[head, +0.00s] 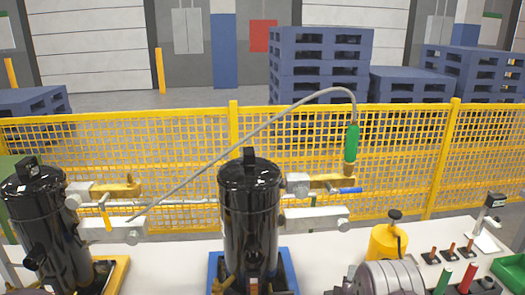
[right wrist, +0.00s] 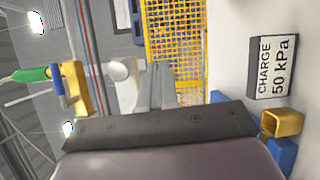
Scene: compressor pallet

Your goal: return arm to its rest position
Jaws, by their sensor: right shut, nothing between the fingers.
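My right gripper (head: 346,284) is low in the head view, to the right of the middle black compressor (head: 250,215), partly cut off by the lower edge. In the right wrist view its fingers (right wrist: 163,85) are together with nothing between them. My left gripper is not in the head view. A second black compressor (head: 45,225) stands at the left. A green-handled tool (head: 351,143) hangs upright from a grey curved hose, above a brass fitting with a blue lever (head: 350,190). The green handle also shows in the right wrist view (right wrist: 32,74).
A yellow mesh fence (head: 400,150) runs behind the white table. At right stand a yellow canister (head: 387,242), small dark stands with coloured pegs (head: 447,254) and a green tray (head: 510,268). A sign reading CHARGE 50 kPa (right wrist: 272,67) is near my right wrist.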

